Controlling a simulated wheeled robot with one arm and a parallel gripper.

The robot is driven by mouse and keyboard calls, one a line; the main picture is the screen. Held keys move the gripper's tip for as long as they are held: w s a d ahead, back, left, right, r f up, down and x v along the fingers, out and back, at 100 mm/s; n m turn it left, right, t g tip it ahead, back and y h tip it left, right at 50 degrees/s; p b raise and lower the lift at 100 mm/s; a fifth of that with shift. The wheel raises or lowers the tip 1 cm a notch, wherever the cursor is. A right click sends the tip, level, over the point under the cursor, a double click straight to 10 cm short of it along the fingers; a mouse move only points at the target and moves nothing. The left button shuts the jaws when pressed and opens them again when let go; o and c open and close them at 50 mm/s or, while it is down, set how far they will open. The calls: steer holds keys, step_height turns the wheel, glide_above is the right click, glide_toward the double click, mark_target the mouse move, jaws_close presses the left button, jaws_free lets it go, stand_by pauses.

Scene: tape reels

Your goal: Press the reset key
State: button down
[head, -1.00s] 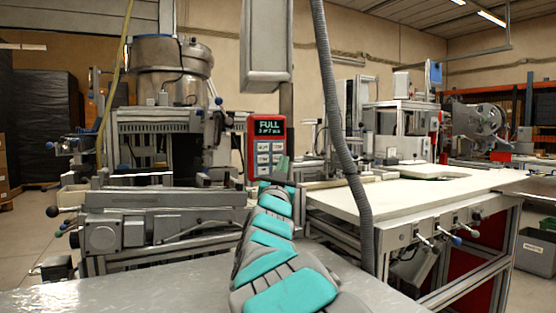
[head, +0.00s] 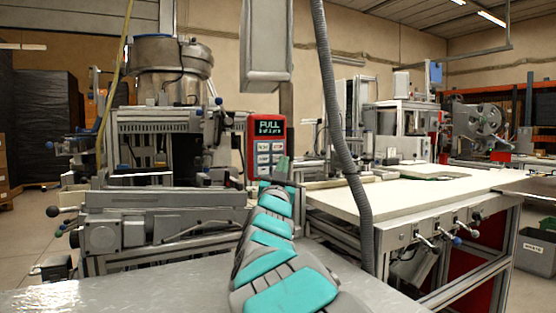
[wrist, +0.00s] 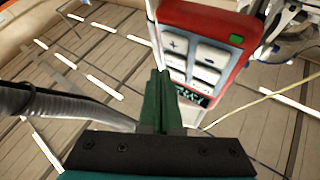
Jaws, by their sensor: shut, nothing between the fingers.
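A red control box (head: 253,150) hangs at the middle of the head view, with a dark display (head: 270,128) that reads FULL above a smaller line. Below the display sit several pale keys (head: 263,159); their labels are too small to read, so I cannot tell which is the reset key. The box also shows in the wrist view (wrist: 205,18), with plus and minus marks on some keys. My gripper (head: 283,162) is shut and empty, its dark green fingers (wrist: 160,72) beside the box's key face. I cannot tell whether they touch it.
A grey corrugated hose (head: 340,130) hangs just right of my arm. A grey metal housing (head: 266,45) is above the box. A white-topped workbench (head: 400,197) stands to the right and a machine with a metal bowl (head: 170,65) to the left.

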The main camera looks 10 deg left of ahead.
steer(key=shift+w, duration=0.1)
steer(key=shift+w+a, duration=0.25)
steer(key=shift+w, duration=0.05)
steer(key=shift+w+a, duration=0.2)
steer(key=shift+w, duration=0.05)
stand_by(0.9)
stand_by(0.4)
steer(key=shift+s+d+f+b, duration=0.1)
steer(key=shift+s+d+b, duration=0.1)
steer(key=shift+s+b, duration=0.1)
steer(key=shift+s+d, duration=0.25)
steer(key=shift+s, duration=0.1)
steer(key=shift+s+d+b, duration=0.7)
steer(key=shift+s+b, duration=0.1)
steer(key=shift+s, duration=0.25)
steer(key=shift+s+d+b, duration=0.65)
steer(key=shift+s+b, duration=0.1)
steer(key=shift+s, duration=0.25)
